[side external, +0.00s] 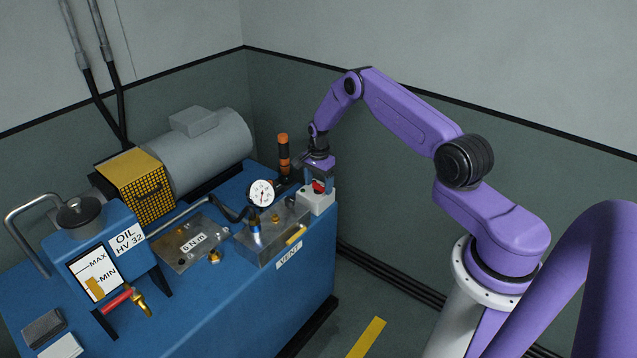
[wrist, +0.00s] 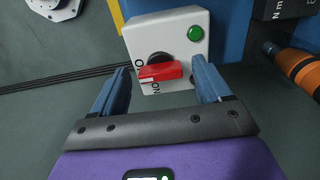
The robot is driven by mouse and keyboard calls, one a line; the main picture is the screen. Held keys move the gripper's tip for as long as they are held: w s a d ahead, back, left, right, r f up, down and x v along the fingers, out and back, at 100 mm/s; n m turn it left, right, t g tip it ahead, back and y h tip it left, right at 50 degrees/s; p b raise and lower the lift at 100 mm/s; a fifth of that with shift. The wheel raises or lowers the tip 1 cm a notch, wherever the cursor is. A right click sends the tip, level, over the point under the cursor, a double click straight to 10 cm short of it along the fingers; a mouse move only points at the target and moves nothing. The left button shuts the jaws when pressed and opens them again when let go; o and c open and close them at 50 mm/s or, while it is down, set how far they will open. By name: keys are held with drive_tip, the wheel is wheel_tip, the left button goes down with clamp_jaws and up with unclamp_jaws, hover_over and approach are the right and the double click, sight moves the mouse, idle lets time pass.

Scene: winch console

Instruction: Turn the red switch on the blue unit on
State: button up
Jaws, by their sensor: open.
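The red switch (side external: 318,187) is a rotary handle on a white box (side external: 317,205) at the right back corner of the blue unit (side external: 312,275). In the wrist view the red switch (wrist: 160,72) lies roughly crosswise on a dark round base. An "O" mark is above its left end, and "ON" lettering is below it. My gripper (side external: 320,178) is open over the white box. In the wrist view my gripper (wrist: 161,70) has its blue fingers on either side of the handle, with gaps on both sides. I cannot tell the remaining distance to the box face.
A green button (wrist: 195,33) is on the same box. A dial gauge (side external: 261,193) and an orange-black cylinder (side external: 283,152) stand close by on the left. A steel block (side external: 270,235) with a yellow handle is in front.

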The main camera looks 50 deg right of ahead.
drive_tip(key=shift+c, duration=0.3)
drive_tip(key=c, duration=1)
drive_tip(key=shift+n, duration=0.4)
drive_tip(key=n, duration=1.1)
drive_tip(key=o, duration=1.1)
drive_tip(key=shift+c, duration=0.2)
